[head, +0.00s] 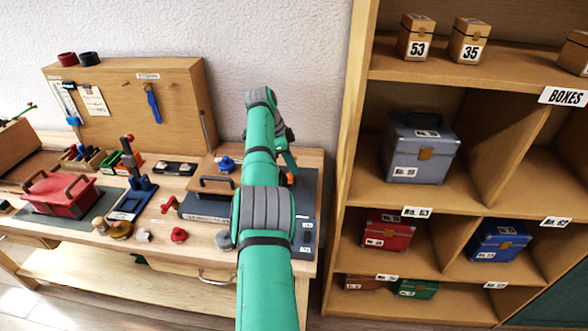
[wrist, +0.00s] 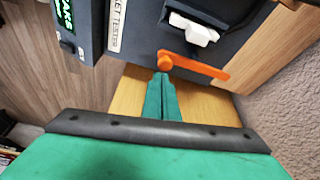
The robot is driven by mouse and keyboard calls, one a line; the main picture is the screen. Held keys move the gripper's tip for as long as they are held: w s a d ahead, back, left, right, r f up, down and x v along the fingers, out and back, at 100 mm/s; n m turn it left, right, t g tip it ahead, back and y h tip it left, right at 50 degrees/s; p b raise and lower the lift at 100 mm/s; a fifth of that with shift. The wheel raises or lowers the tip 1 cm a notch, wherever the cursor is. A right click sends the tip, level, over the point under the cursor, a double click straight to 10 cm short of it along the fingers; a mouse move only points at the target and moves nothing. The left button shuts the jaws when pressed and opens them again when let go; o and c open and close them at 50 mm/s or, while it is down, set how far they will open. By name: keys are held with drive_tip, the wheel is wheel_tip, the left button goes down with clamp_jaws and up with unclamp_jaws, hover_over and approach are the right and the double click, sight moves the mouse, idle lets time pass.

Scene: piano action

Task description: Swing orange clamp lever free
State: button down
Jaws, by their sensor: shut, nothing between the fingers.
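The orange clamp lever (wrist: 195,66) shows in the wrist view on the lower edge of a dark grey tester (wrist: 130,25). It has a round pivot end at left and a flat arm slanting down to the right. My gripper (wrist: 162,78) is shut and empty, with its green fingertips right at the pivot end; I cannot tell whether they touch it. In the head view a small orange part (head: 290,178) shows beside my green arm, which hides most of the tester and my fingertips.
A white block (wrist: 193,30) sits on the tester above the lever. A wall is close at right in the wrist view. In the head view, the workbench (head: 160,212) holds a red case (head: 60,190) and several tools. A shelf (head: 345,200) with boxes stands at right.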

drive_tip(key=v, duration=0.6)
drive_tip(key=shift+r, duration=0.3)
drive_tip(key=x, duration=0.7)
drive_tip(key=shift+f, duration=0.35)
